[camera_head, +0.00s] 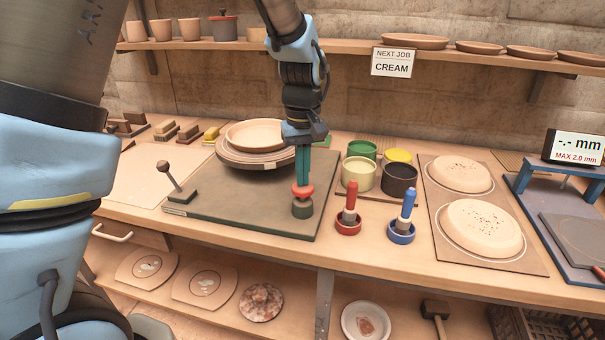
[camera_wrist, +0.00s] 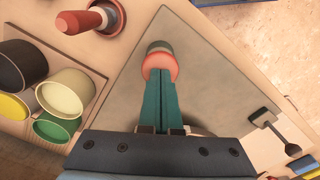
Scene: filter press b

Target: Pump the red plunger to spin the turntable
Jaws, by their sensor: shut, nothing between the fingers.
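The red plunger (camera_head: 302,191) has a red-orange cap on a dark green cylinder and stands at the front right corner of the dark base plate (camera_head: 232,210). The turntable (camera_head: 256,158) sits on the back of that plate and carries a cream dish (camera_head: 255,134). My gripper (camera_head: 303,180) points down with its teal fingers shut and empty, its tips at the plunger's cap. In the wrist view the fingertips (camera_wrist: 160,78) overlap the red cap (camera_wrist: 160,63); I cannot tell whether they press on it. The turntable is mostly hidden in the wrist view.
A lever with a dark knob (camera_head: 170,178) stands on the plate's left side. Right of the plate are several glaze pots (camera_head: 358,174), a red-handled tool (camera_head: 349,211) and a blue-handled tool (camera_head: 404,219) in small dishes. A shelf (camera_head: 350,46) runs along the wall behind.

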